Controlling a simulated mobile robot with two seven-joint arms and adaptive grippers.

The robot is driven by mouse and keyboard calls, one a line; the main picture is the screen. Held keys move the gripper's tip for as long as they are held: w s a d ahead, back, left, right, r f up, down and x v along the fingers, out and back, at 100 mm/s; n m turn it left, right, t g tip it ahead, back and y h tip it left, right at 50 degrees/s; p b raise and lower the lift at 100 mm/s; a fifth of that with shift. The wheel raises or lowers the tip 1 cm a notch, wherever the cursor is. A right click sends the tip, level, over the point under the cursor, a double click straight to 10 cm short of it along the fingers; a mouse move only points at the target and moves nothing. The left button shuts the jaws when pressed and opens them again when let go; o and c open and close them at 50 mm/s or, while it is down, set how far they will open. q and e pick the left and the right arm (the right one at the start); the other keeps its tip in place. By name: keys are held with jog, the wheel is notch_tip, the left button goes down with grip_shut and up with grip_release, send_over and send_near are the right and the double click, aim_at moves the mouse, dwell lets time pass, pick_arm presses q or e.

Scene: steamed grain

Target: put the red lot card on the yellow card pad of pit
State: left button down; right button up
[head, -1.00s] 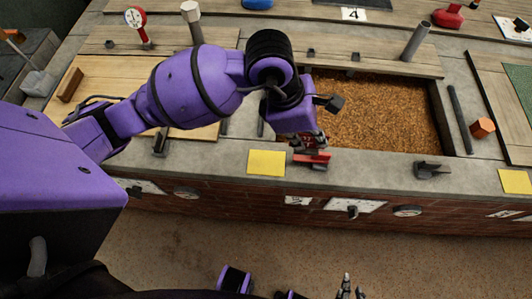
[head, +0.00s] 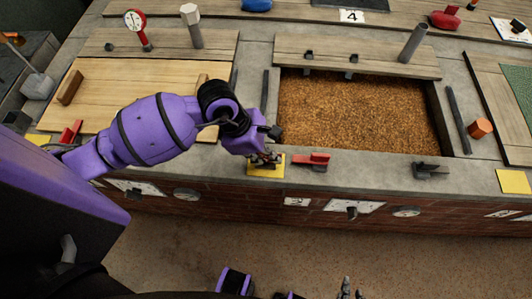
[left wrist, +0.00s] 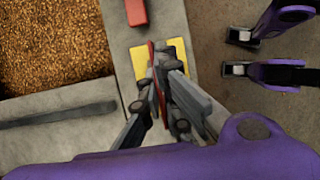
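A yellow card pad (head: 279,171) lies on the concrete front ledge by the grain pit. It also shows in the left wrist view (left wrist: 139,62). My left gripper (head: 265,158) is over this pad. In the left wrist view the gripper (left wrist: 160,85) is shut on the thin red lot card (left wrist: 154,58), which appears edge-on between the fingers. I cannot tell whether the card touches the pad. In the head view the card is mostly hidden by the gripper. My right gripper (head: 348,290) is only partly in view at the bottom edge.
A red-handled latch (head: 312,160) sits just right of the pad; a dark latch (head: 430,170) is further right. The grain-filled pit (head: 355,110) lies behind. Another yellow pad (head: 514,181) is at the far right. A wooden lid (head: 130,95) covers the left bay.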

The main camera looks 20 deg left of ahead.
pick_arm(q)
jog(key=shift+f, duration=0.1)
jog(key=c, duration=2)
grip_release()
jog(key=shift+r, duration=0.3)
jog(key=v, duration=1.1)
jog(key=shift+s+a+r, duration=0.1)
jog(key=shift+a+r, duration=0.15)
jog(key=shift+r, duration=0.05)
